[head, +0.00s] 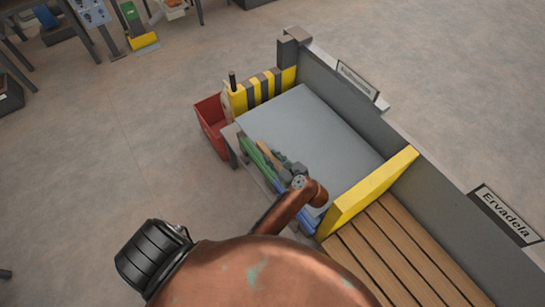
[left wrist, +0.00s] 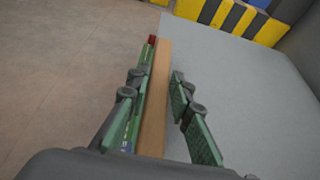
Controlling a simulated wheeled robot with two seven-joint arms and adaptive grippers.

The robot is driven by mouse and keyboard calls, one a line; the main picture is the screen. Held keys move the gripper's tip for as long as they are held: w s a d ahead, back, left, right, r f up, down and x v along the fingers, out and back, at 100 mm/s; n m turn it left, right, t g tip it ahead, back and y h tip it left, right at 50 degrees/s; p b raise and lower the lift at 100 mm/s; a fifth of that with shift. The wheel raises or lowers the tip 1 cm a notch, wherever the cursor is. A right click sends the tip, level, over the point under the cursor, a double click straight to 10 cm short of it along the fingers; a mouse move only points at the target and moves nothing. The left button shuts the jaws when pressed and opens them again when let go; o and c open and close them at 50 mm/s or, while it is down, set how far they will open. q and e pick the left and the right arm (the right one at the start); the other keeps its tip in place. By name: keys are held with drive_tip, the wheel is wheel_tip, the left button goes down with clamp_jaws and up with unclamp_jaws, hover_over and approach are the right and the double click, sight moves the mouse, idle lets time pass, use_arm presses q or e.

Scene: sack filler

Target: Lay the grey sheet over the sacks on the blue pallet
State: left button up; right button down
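A flat grey surface (head: 312,128), which looks like the grey sheet, fills the bay beside the low wall; it also shows in the left wrist view (left wrist: 235,75). A tan wooden bar (left wrist: 155,100) runs along its left edge. My left gripper (head: 284,163) is over this edge. In the left wrist view its fingers (left wrist: 158,112) are apart, with the bar between them and a gap on the right. I cannot tell whether the left finger touches anything. A blue part (head: 309,216), perhaps the pallet, shows beside my left arm. I cannot make out the sacks clearly. My right gripper is not in view.
A green strip (head: 258,168) lies beside the bar. A yellow-and-black striped board (head: 265,91) closes the far end, and a yellow board (head: 368,192) the near end. A red bin (head: 210,124) stands left. Wooden slats (head: 394,250) lie nearer. The floor at left is largely clear.

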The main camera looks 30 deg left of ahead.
use_arm(q)
drive_tip(key=o, duration=0.4)
